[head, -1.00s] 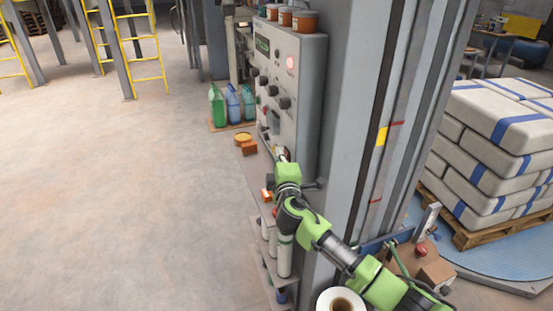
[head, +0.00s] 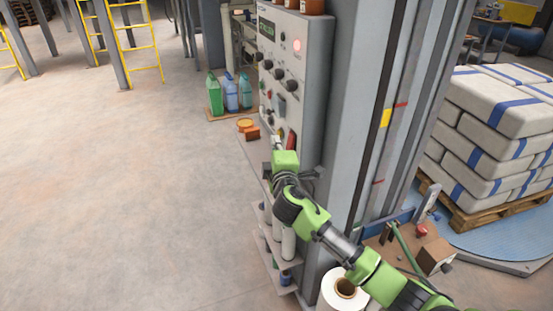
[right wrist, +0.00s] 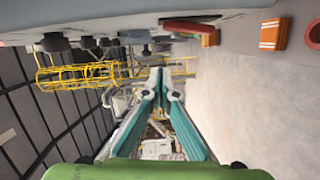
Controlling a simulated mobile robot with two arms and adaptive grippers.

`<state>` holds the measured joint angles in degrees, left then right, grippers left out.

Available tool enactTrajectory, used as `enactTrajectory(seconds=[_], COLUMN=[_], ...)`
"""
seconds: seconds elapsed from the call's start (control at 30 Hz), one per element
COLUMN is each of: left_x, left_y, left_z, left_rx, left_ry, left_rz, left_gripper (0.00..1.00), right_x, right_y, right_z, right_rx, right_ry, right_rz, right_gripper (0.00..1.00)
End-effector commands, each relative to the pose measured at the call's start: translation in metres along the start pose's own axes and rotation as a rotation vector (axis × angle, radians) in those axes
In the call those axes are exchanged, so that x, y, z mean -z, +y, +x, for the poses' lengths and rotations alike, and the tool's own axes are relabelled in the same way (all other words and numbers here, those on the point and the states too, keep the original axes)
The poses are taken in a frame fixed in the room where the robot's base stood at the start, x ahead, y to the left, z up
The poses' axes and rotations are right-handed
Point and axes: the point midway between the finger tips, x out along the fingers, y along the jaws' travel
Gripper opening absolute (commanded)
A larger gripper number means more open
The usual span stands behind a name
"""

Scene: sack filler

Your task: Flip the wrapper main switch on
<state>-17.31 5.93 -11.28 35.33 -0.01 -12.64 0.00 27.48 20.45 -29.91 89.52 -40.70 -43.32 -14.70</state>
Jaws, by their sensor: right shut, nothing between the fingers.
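The tall grey control cabinet (head: 312,95) stands at the middle of the head view, its panel facing left. A red switch handle (head: 291,139) sits low on the panel near its front edge. What looks like the same red handle (right wrist: 190,27) shows at the top of the right wrist view, beside the fingers. My right gripper (head: 277,143) is shut and empty, just left of the red handle. In the right wrist view its fingertips (right wrist: 165,85) point past the panel, and a gap to the handle shows. My left gripper is in neither view.
Dark knobs (head: 279,73) and a lit round lamp (head: 297,46) are on the panel. Below are a shelf with white cylinders (head: 288,243) and a white roll (head: 343,287). Bottles (head: 230,92) stand beyond. Stacked sacks (head: 500,120) are at right. The floor at left is clear.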

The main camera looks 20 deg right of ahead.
Motion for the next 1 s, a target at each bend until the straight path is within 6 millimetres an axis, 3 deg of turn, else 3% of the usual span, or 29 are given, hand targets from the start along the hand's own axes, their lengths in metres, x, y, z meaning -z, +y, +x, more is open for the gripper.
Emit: enactTrajectory(seconds=[0.23,0.5,1.0], left_x=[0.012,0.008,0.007], left_y=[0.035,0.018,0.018], left_z=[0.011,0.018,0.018], left_rx=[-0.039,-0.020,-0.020], left_ry=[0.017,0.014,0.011], left_rz=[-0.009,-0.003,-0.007], left_gripper=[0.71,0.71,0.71], right_x=[0.000,0.000,0.000], right_y=[-0.002,-0.001,0.001], right_z=[-0.038,-0.067,-0.071], right_rx=[-0.001,0.000,0.000], right_ry=[0.002,0.001,0.001], right_rz=[0.001,0.001,0.000], right_gripper=[0.00,0.00,0.00])
